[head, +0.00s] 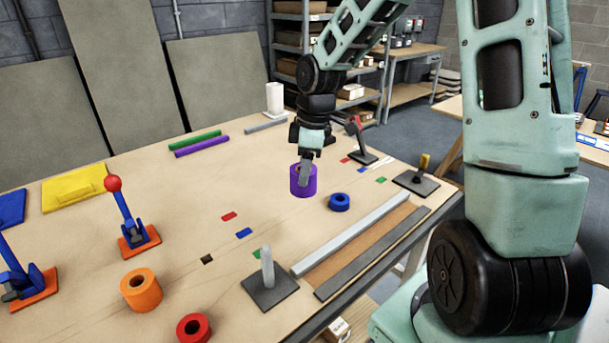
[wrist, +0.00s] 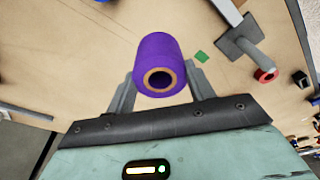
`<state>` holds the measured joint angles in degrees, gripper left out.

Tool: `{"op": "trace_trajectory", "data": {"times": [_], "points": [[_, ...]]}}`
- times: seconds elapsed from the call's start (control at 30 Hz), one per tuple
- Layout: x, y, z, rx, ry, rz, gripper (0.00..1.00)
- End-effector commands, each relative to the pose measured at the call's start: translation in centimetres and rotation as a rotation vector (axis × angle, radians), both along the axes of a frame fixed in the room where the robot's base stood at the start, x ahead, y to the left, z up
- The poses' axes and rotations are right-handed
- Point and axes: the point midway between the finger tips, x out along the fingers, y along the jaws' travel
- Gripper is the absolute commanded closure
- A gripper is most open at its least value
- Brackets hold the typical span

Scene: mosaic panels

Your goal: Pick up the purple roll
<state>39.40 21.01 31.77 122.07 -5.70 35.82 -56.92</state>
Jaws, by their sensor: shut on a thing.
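The purple roll (head: 296,184) is a short upright cylinder with a hole in its top, towards the right-middle of the wooden table in the head view. My gripper (head: 305,180) reaches down to it from above and is shut on it. In the wrist view, the purple roll (wrist: 156,52) sits between the two grey fingers, with its tan-rimmed hole towards the camera. One finger lies along each side of it. Whether the roll's base touches the table is hard to tell.
A blue roll (head: 340,206) lies close by on the right. A grey post on a dark base (head: 270,292), toggle clamps (head: 139,240) and flat bars (head: 352,234) also occupy the table. Small coloured chips lie between.

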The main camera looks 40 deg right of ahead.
Motion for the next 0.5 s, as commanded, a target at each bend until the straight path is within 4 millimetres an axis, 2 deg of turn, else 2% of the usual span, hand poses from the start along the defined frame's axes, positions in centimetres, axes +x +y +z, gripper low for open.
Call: {"op": "trace_trajectory", "data": {"times": [0.03, 0.5], "points": [[0.0, 0.0, 0.9, 0.000, 0.000, 0.000, 0.72], [0.0, 0.0, 4.2, 0.000, 0.000, 0.000, 0.72]]}}
